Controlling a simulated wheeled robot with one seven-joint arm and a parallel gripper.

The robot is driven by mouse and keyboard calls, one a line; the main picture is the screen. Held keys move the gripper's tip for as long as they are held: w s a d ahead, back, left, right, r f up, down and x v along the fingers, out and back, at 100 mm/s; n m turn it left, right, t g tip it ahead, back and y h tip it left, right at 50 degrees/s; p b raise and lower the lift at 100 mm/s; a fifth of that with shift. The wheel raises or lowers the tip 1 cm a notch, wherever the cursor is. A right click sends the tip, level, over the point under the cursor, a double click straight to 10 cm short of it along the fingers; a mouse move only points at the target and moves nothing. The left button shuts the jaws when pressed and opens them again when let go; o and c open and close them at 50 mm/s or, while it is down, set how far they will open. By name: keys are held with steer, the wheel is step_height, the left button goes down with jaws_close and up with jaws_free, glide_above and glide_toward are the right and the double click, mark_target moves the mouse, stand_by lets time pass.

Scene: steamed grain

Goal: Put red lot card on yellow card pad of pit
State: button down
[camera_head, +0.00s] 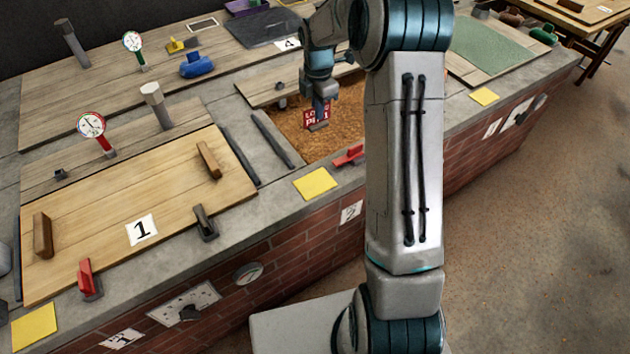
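The red lot card (309,117) stands upright over the brown grain (349,112) in the open pit, its white lettering partly covered by my gripper. My gripper (321,108) points down right at the card and overlaps it. I cannot tell whether its fingers are closed on the card. Three yellow card pads show on the front ledge: one (315,184) just in front of the open pit, one (34,326) at the lower left, and one (484,96) at the right. All three look bare.
A wooden lid marked 1 (100,222) covers the left pit, with brown handles. A red-handled clamp (349,156) sits at the open pit's front edge. Dial gauges (91,126) and grey posts (156,104) stand behind. My arm hides part of the ledge and the pit's right side.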

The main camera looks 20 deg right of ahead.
steer(key=shift+s+a+f+b, duration=0.2)
steer(key=shift+s+a+f, duration=0.4)
steer(key=shift+s+f, duration=1.2)
steer(key=shift+s+a+f+b, duration=0.15)
steer(key=shift+s+a+f, duration=0.45)
steer(key=shift+s+f, duration=1.2)
steer(key=shift+s+a+f+b, duration=0.2)
steer(key=shift+s+a+f, duration=0.4)
steer(key=shift+s+f, duration=1.2)
steer(key=shift+f, duration=0.1)
steer(key=c, duration=2)
jaws_free()
steer(key=shift+f, duration=0.1)
steer(key=o, duration=0.4)
steer(key=shift+c, duration=0.2)
